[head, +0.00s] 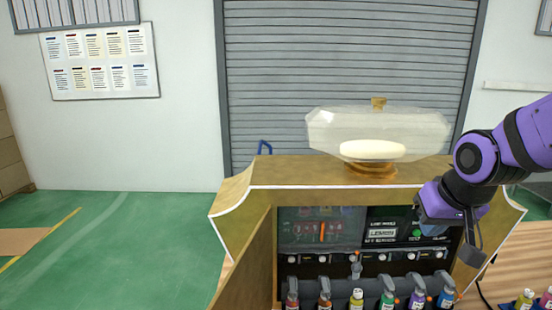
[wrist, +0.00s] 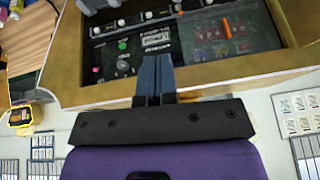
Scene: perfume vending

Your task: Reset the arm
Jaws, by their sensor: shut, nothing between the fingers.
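My purple arm comes in from the right in the head view. My gripper (head: 433,229) hangs at the right front of the vending machine (head: 232,198), before its dark panel (head: 395,222). In the wrist view my gripper (wrist: 154,62) shows its two grey-blue fingers pressed together, with nothing between them. The fingers point at the machine's wooden edge (wrist: 200,75) and panel. Whether the fingertips touch the machine cannot be told.
Several small bottles (head: 357,298) stand in a row at the machine's lower front. A clear faceted bottle shape (head: 425,130) sits on top. More bottles (head: 524,298) stand at lower right. Green floor (head: 110,250) is open at left.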

